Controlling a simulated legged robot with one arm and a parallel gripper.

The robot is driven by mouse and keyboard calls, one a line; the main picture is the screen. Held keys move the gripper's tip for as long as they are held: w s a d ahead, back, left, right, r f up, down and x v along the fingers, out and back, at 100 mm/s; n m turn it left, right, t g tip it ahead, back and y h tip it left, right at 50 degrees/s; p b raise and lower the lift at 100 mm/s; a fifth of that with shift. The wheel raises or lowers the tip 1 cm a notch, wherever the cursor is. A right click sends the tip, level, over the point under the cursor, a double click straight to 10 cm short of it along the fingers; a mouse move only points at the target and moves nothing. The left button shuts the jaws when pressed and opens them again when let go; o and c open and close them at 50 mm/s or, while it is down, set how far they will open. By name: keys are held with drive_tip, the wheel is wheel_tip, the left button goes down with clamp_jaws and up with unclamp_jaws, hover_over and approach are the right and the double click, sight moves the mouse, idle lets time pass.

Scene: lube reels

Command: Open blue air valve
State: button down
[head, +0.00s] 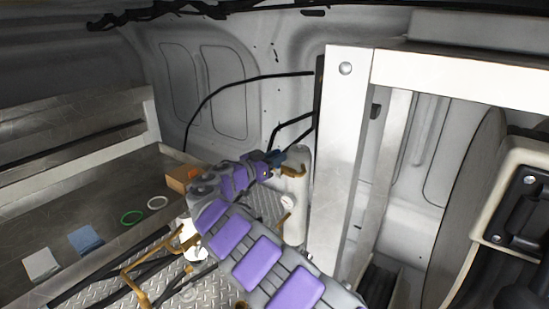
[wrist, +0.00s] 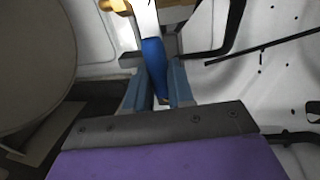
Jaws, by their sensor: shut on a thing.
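The blue air valve handle (wrist: 153,55) shows in the wrist view, running down from a pale bar and brass fittings. My gripper (wrist: 159,72) is shut on it, with one blue-grey finger on each side. In the head view my gripper (head: 277,158) reaches the top of a white upright cylinder (head: 296,205), beside a brass fitting (head: 293,171). The handle cannot be told apart from my fingers there. My purple and grey arm covers part of the floor and fittings.
A metal post (head: 341,150) stands just right of the cylinder. Black hoses (head: 225,86) run along the white wall. The left shelf (head: 100,215) holds a cardboard box (head: 180,179), green ring (head: 132,217) and blue square (head: 85,240). Brass pipes (head: 130,270) lie low in front.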

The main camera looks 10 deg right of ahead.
drive_tip(key=shift+d+r, duration=0.1)
drive_tip(key=shift+d, duration=0.2)
